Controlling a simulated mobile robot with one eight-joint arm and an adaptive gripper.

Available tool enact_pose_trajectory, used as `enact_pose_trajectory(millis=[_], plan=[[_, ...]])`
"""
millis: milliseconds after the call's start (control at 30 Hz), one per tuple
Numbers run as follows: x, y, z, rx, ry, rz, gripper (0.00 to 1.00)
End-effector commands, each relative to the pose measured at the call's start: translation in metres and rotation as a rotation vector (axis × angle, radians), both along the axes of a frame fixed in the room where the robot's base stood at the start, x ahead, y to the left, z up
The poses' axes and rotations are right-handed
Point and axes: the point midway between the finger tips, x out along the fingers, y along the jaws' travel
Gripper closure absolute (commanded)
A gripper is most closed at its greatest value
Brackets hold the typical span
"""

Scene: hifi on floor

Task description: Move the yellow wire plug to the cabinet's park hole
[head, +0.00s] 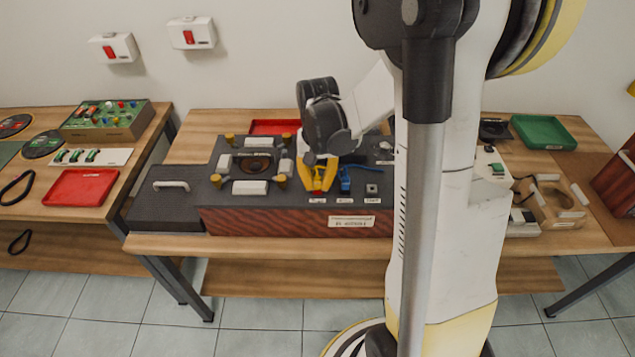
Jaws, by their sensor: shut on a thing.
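The cabinet (260,221) is a dark-topped box with a reddish wood front on the middle table. My gripper (318,181) points down over its top, near the front edge. It is shut on the yellow wire plug (317,184), which shows as a small yellow shape above the left of three small labels. Fingers and plug are hard to tell apart, and I cannot tell whether the plug sits in a hole. A blue plug (345,180) stands just right of it. Right of that is a small square plate with a dark hole (372,188), apparently the park hole, with nothing in it.
A dark lid with a handle (172,185) lies left of the cabinet. Several yellow knobs and pale blocks surround a round opening on the cabinet top (252,165). My arm hides the cabinet's right end. A green tray (544,132) and wooden frame (556,203) stand at right.

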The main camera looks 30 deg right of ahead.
Motion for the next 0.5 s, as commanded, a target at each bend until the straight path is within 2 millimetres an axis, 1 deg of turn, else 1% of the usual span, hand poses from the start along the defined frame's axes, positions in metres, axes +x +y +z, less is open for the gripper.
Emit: enact_pose_trajectory(millis=[500], plan=[[0.0000,0.0000,0.0070,0.000,0.000,0.000,1.00]])
